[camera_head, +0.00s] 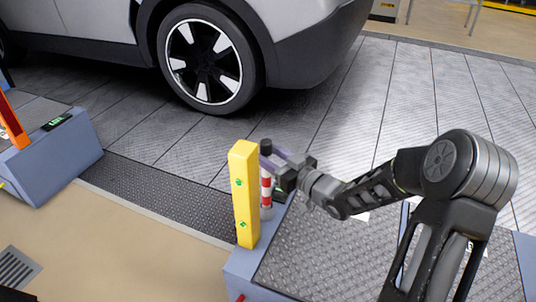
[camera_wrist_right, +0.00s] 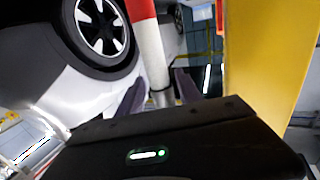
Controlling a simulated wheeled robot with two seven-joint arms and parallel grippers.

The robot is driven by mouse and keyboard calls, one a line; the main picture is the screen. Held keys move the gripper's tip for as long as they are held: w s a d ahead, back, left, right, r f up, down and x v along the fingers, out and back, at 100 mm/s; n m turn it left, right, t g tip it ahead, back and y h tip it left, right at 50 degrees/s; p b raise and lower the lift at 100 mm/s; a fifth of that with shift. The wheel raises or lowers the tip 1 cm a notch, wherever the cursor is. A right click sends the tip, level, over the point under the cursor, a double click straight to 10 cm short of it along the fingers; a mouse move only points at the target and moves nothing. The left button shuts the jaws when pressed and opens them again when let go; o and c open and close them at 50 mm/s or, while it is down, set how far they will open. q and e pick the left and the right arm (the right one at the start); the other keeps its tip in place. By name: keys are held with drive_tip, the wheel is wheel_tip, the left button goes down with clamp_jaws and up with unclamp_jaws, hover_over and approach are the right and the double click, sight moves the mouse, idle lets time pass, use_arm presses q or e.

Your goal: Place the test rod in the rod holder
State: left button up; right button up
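The test rod (camera_head: 266,189), banded red and white with a dark upper end, stands close to upright beside the yellow post (camera_head: 244,195). My right gripper (camera_head: 269,156) is at the rod's upper part, with the purple fingers on either side of it. In the right wrist view the rod (camera_wrist_right: 150,45) runs between the two fingertips (camera_wrist_right: 160,85); whether they press on it is unclear. A grey piece (camera_head: 267,213) is below the rod's lowest band; I cannot tell if this is the rod holder or if the rod sits in it. My left gripper is out of view.
The yellow post stands close to the rod, on the corner of a blue-edged ramp plate (camera_head: 330,255). A second blue unit (camera_head: 60,155) with an orange post is at the left. A car (camera_head: 200,50) is behind.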

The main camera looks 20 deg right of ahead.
drive_tip(key=shift+o, duration=0.7)
drive_tip(key=shift+r, duration=0.25)
drive_tip(key=shift+s+d+p, duration=0.15)
drive_tip(key=shift+s+p, duration=0.1)
drive_tip(key=shift+p, duration=0.05)
drive_tip(key=p+v, duration=0.2)
drive_tip(key=v, duration=0.9)
drive_tip(key=shift+s+p, duration=0.2)
drive_tip(key=shift+p, duration=0.15)
